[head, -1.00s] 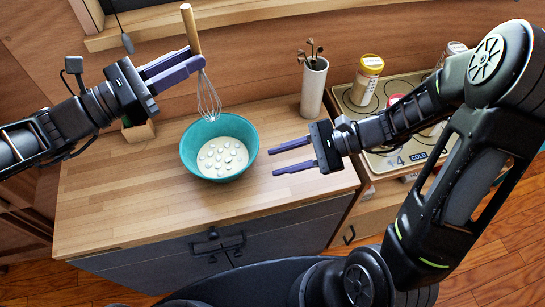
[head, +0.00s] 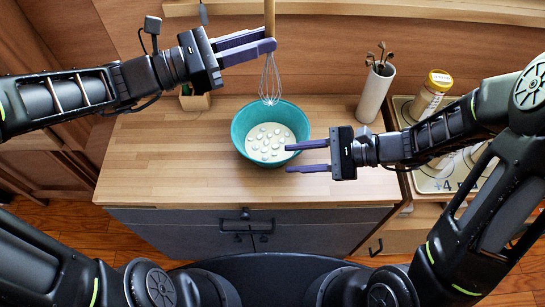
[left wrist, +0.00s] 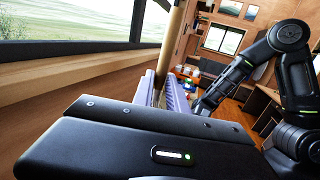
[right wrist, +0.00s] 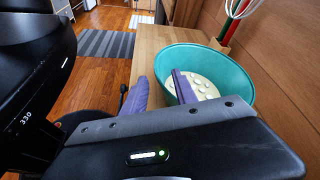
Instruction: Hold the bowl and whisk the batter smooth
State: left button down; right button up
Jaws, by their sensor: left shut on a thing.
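The teal bowl (head: 240,142) stands on the wooden counter and holds pale batter (head: 266,150) with several lumps. My left gripper (head: 269,41) is shut on the wooden handle of the whisk (head: 270,80). The whisk hangs upright with its wires over the bowl's far side. Its handle also shows in the left wrist view (left wrist: 174,45). My right gripper (head: 290,157) is open at the bowl's near right side. In the right wrist view, one finger overlaps the bowl (right wrist: 238,75) and the other is outside it. I cannot tell whether either touches the rim.
A white utensil holder (head: 374,95) stands at the back right of the counter (head: 170,160). Jars with yellow lids (head: 439,80) stand on a patterned surface further right. The counter's left part is clear.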

aim_at(269, 162)
jog(key=x, duration=0.7)
jog(key=shift+c, duration=0.4)
grip_shut()
dwell(0.8)
pick_arm(q)
jog(key=shift+f, duration=1.95)
